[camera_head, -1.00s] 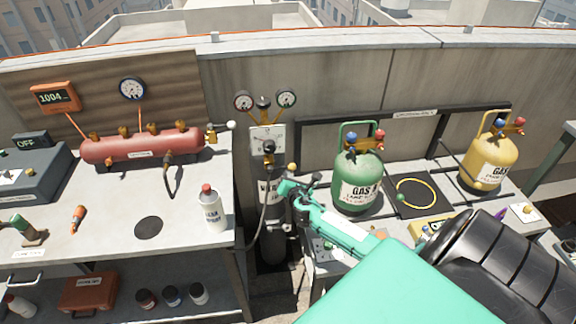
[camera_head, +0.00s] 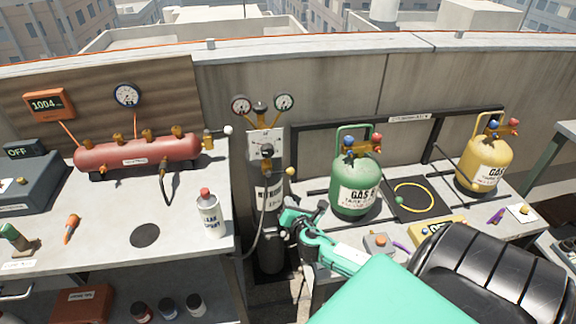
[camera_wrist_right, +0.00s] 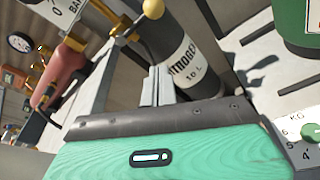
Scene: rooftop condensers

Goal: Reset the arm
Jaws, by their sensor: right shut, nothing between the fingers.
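My right gripper (camera_head: 290,222) is shut and empty in the head view. It is in front of the grey nitrogen cylinder (camera_head: 268,215), beside the right bench's left end. In the right wrist view its fingers (camera_wrist_right: 157,88) are together, with the cylinder (camera_wrist_right: 185,60) just beyond them. I cannot tell whether they touch it. My right arm (camera_head: 390,295) reaches in from the lower right in green and black. My left gripper is not in view.
On the right stand a green gas cylinder (camera_head: 355,185), a scale with a yellow hose ring (camera_head: 418,208) and a yellow cylinder (camera_head: 484,165). A black hose (camera_head: 255,235) hangs near my gripper.

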